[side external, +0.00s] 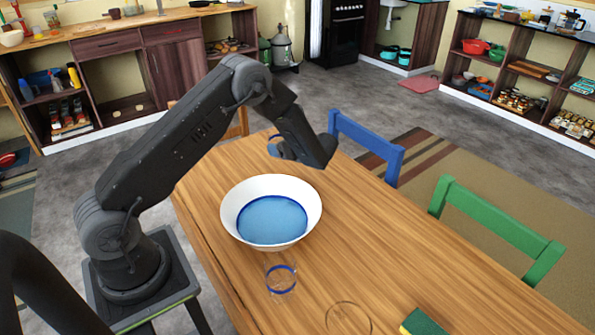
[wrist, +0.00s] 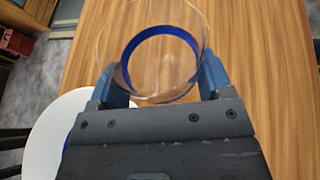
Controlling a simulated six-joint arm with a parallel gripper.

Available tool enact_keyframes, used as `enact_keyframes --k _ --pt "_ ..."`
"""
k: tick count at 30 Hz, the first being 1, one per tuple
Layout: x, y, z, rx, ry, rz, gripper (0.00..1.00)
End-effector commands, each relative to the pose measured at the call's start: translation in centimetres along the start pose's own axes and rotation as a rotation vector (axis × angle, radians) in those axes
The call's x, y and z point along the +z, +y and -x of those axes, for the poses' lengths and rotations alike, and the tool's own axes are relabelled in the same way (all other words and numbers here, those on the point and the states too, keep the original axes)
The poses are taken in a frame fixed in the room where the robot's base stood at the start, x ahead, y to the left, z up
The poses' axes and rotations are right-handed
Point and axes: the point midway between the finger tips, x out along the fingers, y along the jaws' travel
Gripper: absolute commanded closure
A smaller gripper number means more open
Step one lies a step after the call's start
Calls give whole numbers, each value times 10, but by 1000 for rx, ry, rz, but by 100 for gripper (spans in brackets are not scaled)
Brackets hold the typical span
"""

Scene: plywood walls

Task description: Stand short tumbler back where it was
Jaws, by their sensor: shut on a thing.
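A clear glass tumbler with a blue band (wrist: 150,52) sits between the two fingers of my gripper (wrist: 160,82) in the wrist view. The fingers are shut on its sides, and wood grain shows through it. In the side external view my gripper (side external: 274,147) is over the far part of the table, beyond the bowl. There my arm mostly hides the held tumbler, and I cannot tell its height above the table. Another clear glass with a blue band (side external: 281,279) stands on the table in front of the bowl.
A large white bowl with a blue inside (side external: 272,218) stands on the wooden table (side external: 385,255); its rim shows at lower left in the wrist view (wrist: 50,135). A clear round glass (side external: 348,318) and a green-yellow sponge (side external: 422,322) are at the near edge. Blue (side external: 365,145) and green (side external: 495,228) chairs line the right side.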

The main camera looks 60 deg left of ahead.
Motion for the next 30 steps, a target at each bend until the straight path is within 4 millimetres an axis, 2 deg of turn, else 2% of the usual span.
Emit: enact_keyframes --k 1,3,6,10,14,24,30 --pt "11 0 -21 8 -3 2 56" --pt "21 -1 -42 8 -6 -2 56" --pt "32 -1 -64 7 -9 -9 56" --pt "37 -2 -76 5 -12 -15 56" --pt "25 -13 -72 2 -13 -20 56" --pt "-34 -62 -42 2 -13 -17 56" --pt "-52 -78 -32 4 -13 -16 56"
